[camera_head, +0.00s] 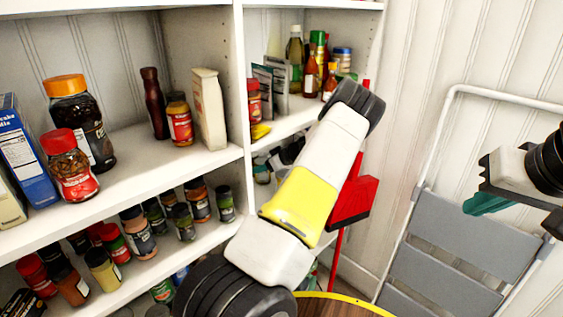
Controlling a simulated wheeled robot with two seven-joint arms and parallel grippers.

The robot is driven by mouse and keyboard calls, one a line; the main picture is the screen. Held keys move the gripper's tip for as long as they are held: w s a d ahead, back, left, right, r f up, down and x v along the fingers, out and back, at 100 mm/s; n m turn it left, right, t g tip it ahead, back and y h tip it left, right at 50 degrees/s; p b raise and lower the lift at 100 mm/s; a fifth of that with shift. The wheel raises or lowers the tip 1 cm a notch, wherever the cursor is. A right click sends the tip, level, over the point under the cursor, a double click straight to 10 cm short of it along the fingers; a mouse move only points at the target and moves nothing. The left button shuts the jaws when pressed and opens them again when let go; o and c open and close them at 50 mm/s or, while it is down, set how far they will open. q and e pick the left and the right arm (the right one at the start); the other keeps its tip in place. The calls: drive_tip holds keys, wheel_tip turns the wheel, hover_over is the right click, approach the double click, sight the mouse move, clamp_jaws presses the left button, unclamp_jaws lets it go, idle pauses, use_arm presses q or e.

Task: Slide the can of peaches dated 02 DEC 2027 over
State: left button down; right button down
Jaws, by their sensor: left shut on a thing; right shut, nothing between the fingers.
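My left arm crosses the middle of the view, with a yellow band on its white link. Behind it, my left gripper (264,171) shows as a small black and white shape with a bit of teal, inside the lower shelf of the right-hand bay. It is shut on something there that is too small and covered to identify. My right gripper (487,202) has teal fingers and is shut and empty at the right, in front of the folded step ladder. I cannot make out a can of peaches or any date.
Jars, a pepper mill (154,103) and boxes stand on the left shelf (150,158), with several spice jars below. Bottles (295,58) stand on the upper right shelf. A red long-handled tool (353,201) and a grey step ladder (440,275) lean by the wall. A round wooden top (335,308) shows at the bottom.

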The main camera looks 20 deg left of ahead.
use_arm(q)
drive_tip(key=shift+w, duration=0.1)
drive_tip(key=shift+c, duration=2.1)
unclamp_jaws()
drive_tip(key=shift+d, duration=0.1)
drive_tip(key=v, duration=0.7)
drive_tip(key=shift+d+r, duration=0.2)
drive_tip(key=shift+r, duration=0.05)
